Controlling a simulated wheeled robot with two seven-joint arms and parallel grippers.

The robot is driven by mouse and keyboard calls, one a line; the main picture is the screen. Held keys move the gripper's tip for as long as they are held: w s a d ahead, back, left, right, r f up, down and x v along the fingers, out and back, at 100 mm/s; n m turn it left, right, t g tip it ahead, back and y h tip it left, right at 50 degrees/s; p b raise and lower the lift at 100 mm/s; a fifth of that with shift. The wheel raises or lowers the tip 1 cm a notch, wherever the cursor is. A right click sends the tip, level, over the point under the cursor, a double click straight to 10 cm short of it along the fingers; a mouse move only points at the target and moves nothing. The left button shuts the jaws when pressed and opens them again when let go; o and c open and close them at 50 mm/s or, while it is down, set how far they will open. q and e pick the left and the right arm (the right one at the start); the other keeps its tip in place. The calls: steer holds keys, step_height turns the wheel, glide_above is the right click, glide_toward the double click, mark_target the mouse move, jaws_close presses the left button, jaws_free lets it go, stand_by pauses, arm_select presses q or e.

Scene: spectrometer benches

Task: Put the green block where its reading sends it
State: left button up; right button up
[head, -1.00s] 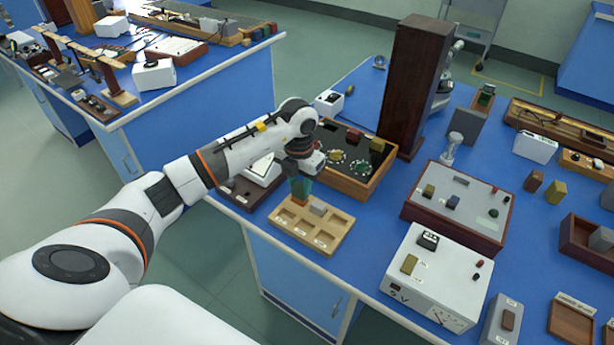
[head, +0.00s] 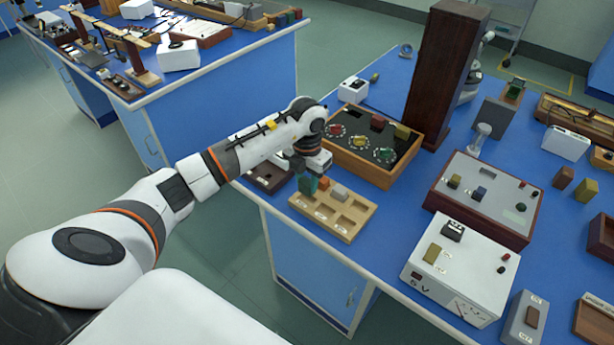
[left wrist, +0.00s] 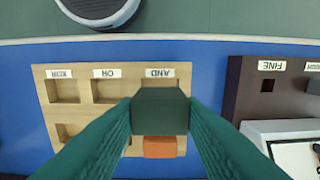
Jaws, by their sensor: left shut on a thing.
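My left gripper (head: 310,178) is shut on the dark green block (left wrist: 160,110), which also shows in the head view (head: 306,184). The block is over the front left part of a wooden sorting tray (head: 362,210). In the left wrist view the tray (left wrist: 84,110) has labelled compartments; one label reads AND, another OR, and the block covers part of the AND compartment. Its exact height above the tray is unclear. My right gripper is not in view.
A dark wooden stand (left wrist: 232,105) with a FINE label is beside the tray. A wooden-framed panel (head: 358,170) with coloured knobs stands behind. A white 5 V box (head: 455,285) stands to the right. A tall dark cabinet (head: 440,75) rises behind the panel.

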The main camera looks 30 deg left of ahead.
arm_select(q)
steer(key=shift+f+b, duration=0.9)
steer(key=shift+f, duration=0.5)
steer(key=shift+f+b, duration=0.4)
steer(key=shift+f, duration=0.15)
steer(key=o, duration=1.1)
steer(key=shift+c, duration=0.2)
step_height(320, 180, up, 12)
steer(key=shift+b, duration=0.65)
